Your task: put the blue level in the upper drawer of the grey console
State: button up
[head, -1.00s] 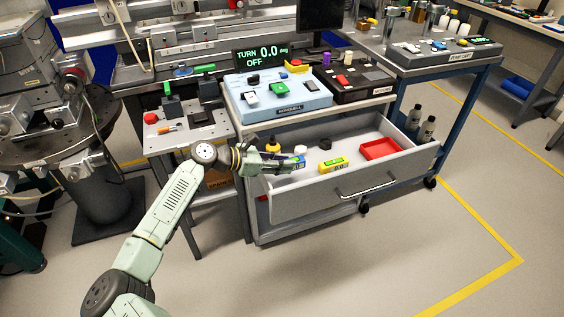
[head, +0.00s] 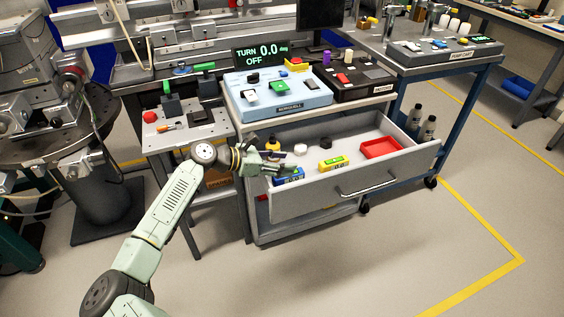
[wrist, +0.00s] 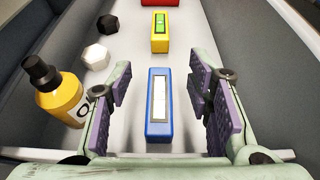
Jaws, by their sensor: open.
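The blue level (head: 289,178) lies on the floor of the open upper drawer (head: 405,181), at its left end near the front panel. The wrist view shows the blue level (wrist: 149,128) with a pale strip along its top. My gripper (head: 287,163) is inside the drawer just above the level. In the wrist view my gripper (wrist: 160,90) is open, with one finger on each side of the level and a gap on both sides. The grey console (head: 255,215) stands under the blue panel.
The drawer also holds a yellow bottle (wrist: 62,100) left of my gripper, a white piece (wrist: 96,57), a black piece (wrist: 107,23), a yellow level (head: 333,164) and a red tray (head: 381,148). Drawer walls are close on both sides. Bare floor lies right of the yellow level.

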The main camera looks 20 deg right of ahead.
jog(key=shift+r, duration=0.1)
jog(key=shift+r+p, duration=0.6)
jog(key=shift+p, duration=0.3)
jog(key=shift+a+r, duration=0.1)
jog(key=shift+a, duration=0.15)
jog(key=b+v, duration=0.3)
jog(key=v, duration=0.8)
jog(key=shift+a, duration=0.25)
jog(key=shift+r, duration=0.1)
